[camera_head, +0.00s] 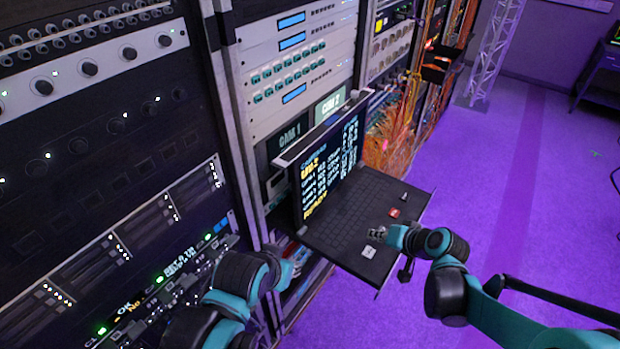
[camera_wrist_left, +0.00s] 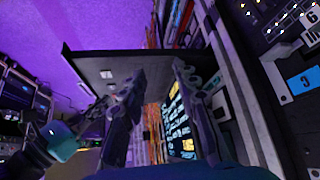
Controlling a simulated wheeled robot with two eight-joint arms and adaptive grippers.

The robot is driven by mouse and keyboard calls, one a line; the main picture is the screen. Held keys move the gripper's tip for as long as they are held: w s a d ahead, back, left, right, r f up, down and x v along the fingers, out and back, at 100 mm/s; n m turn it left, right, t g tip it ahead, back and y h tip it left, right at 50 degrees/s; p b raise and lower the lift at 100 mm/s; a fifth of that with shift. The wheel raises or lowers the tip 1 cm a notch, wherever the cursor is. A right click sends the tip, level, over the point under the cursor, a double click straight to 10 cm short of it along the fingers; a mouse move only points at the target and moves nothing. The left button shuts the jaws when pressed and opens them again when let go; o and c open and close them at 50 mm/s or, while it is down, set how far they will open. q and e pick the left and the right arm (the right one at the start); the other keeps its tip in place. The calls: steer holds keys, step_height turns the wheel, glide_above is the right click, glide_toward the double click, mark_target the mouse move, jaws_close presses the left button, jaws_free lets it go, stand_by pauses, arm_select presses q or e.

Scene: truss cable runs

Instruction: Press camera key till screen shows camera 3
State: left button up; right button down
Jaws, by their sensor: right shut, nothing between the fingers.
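The screen (camera_head: 328,165) stands tilted up at the back of a pull-out keyboard tray (camera_head: 340,236). It shows lines of white and yellow text, and a yellow line near the top appears to read CAM 2. Above it, the CAM 2 label (camera_head: 331,103) is lit pale green and the CAM 1 label (camera_head: 289,136) is dark. A white key (camera_head: 369,252), a red key (camera_head: 394,213) and a grey key (camera_head: 404,197) sit on the tray's right part. My right gripper (camera_head: 377,232) is shut and low over the tray, between the white and red keys; contact is unclear. My left gripper (camera_wrist_left: 157,76) is open and empty beside the tray.
Equipment racks (camera_head: 95,110) line the left side. Orange cables (camera_head: 400,115) hang behind the tray. A metal truss (camera_head: 493,50) stands farther back. The purple floor (camera_head: 530,190) to the right is mostly clear.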

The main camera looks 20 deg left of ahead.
arm_select(q)
jaws_close()
stand_by(1.4)
